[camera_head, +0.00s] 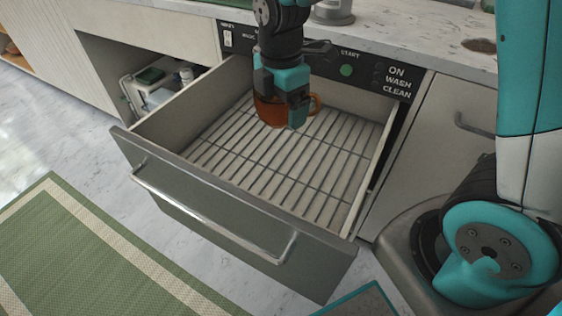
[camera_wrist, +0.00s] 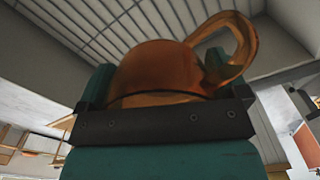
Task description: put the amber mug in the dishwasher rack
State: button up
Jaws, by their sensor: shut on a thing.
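The amber mug (camera_head: 272,112) is see-through orange-brown with a loop handle on its right. My gripper (camera_head: 283,98) is shut on the mug from above, over the back part of the open dishwasher drawer. In the wrist view the mug (camera_wrist: 165,68) sits between the two fingers, with its handle (camera_wrist: 235,45) at upper right. The dishwasher rack (camera_head: 245,165) is a slatted floor inside the pulled-out drawer, with no other dishes on it. Whether the mug's base touches the slats cannot be told. My gripper hides part of the mug.
The drawer has a grey front (camera_head: 225,225) with a metal bar handle (camera_head: 210,215) and raised side walls. Behind it are the control panel (camera_head: 345,68) and a pale countertop (camera_head: 420,40). An open cubby (camera_head: 150,75) is at left. A green mat (camera_head: 80,250) lies on the floor.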

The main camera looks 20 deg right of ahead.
aim_at(281, 177)
notch_tip(281, 177, down, 19)
jog(key=b, duration=0.4)
jog(key=shift+r, duration=0.2)
jog(key=shift+f, duration=0.15)
jog(key=o, duration=0.7)
notch_tip(281, 177, up, 12)
jog(key=p, duration=0.3)
jog(key=s+a+r+m+y, duration=0.1)
jog(key=s+r+m, duration=0.3)
jog(key=s+r, duration=0.1)
jog(key=s+a+r+m+y, duration=0.1)
jog(key=s+a+r+m, duration=0.1)
jog(key=s+r+m, duration=0.3)
jog(key=s+a+r+m+y, duration=0.2)
jog(key=s+r+m, duration=0.2)
jog(key=s, duration=0.5)
jog(key=shift+a+r+m, duration=0.1)
jog(key=shift+r+m, duration=0.3)
jog(key=shift+r, duration=0.25)
